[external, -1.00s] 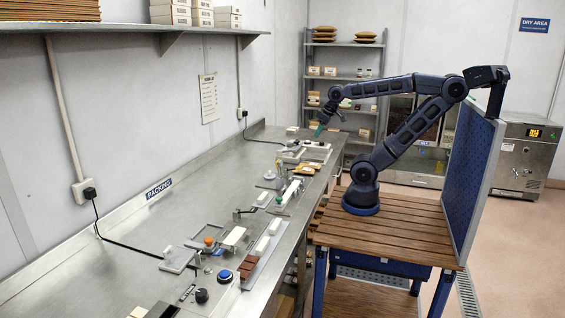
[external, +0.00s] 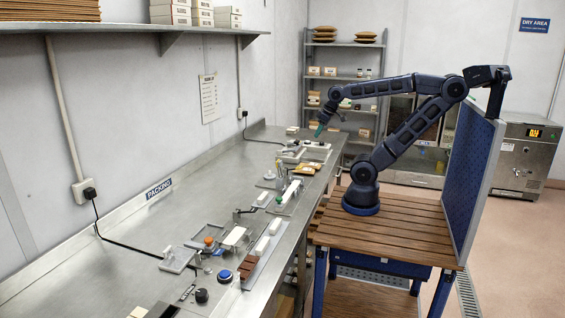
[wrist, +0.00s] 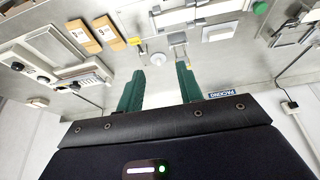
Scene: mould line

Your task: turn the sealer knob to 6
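A black round knob (external: 202,296) stands on the near part of the steel bench, beside a blue button (external: 225,275). I take it for the sealer knob; its numbers and pointer are too small to read. My gripper (external: 319,129) is far from it, above the far end of the bench. In the wrist view my gripper (wrist: 160,72) shows two green fingers apart with nothing held between them. A pale round knob-like part (wrist: 158,59) lies on the bench beyond the fingertips.
Low fixtures, trays and bars line the bench's right edge. An orange-topped part (external: 209,241) stands near the blue button. Brown packs (wrist: 107,32) lie on the bench in the wrist view. The bench's left side (external: 110,260) is mostly clear, apart from a black cable.

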